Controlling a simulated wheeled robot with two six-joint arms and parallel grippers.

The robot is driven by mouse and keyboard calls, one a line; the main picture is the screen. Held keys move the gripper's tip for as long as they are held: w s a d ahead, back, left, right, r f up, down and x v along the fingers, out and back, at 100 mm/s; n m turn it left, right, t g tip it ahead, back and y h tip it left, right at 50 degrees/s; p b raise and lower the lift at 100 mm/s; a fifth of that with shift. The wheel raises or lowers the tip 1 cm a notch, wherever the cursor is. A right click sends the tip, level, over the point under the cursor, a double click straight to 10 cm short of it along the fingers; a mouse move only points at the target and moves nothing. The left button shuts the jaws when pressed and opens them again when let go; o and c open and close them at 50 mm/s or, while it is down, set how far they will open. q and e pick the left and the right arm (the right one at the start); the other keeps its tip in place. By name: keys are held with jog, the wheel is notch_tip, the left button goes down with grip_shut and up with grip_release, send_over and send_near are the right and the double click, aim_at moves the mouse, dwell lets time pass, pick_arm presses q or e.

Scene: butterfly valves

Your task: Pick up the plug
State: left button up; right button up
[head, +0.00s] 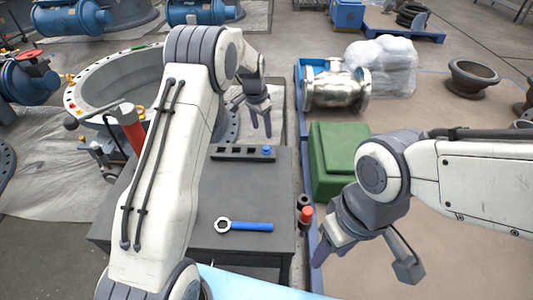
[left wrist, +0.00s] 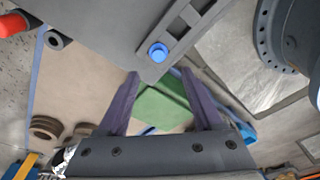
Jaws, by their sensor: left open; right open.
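A small blue plug (head: 266,150) sits at the right end of a dark slotted holder (head: 229,152) on the grey table (head: 200,215). In the left wrist view the plug (left wrist: 158,52) shows as a blue round head in the holder (left wrist: 184,27), just past the fingertips. My left gripper (head: 260,124) is open and empty, above and behind the holder in the head view, fingers pointing down. In the left wrist view its two purple fingers (left wrist: 160,82) are spread, with the plug apart from them. My right gripper (head: 326,245) is open and empty, right of the table.
A blue-handled ring wrench (head: 245,226) lies on the table front. A red-topped cylinder (head: 305,216) stands by the table's right edge. A green box (head: 337,160) stands right of the table, and a metal valve body (head: 337,88) behind it. A large flanged ring (head: 110,85) is at the left.

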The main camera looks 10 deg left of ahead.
aim_at(266, 147)
pick_arm(q)
jog(key=f, duration=0.6)
jog(key=w+d+f, duration=0.1)
jog(key=f, duration=0.2)
jog(key=shift+w+f, duration=0.1)
jog(key=shift+c, duration=0.3)
grip_shut()
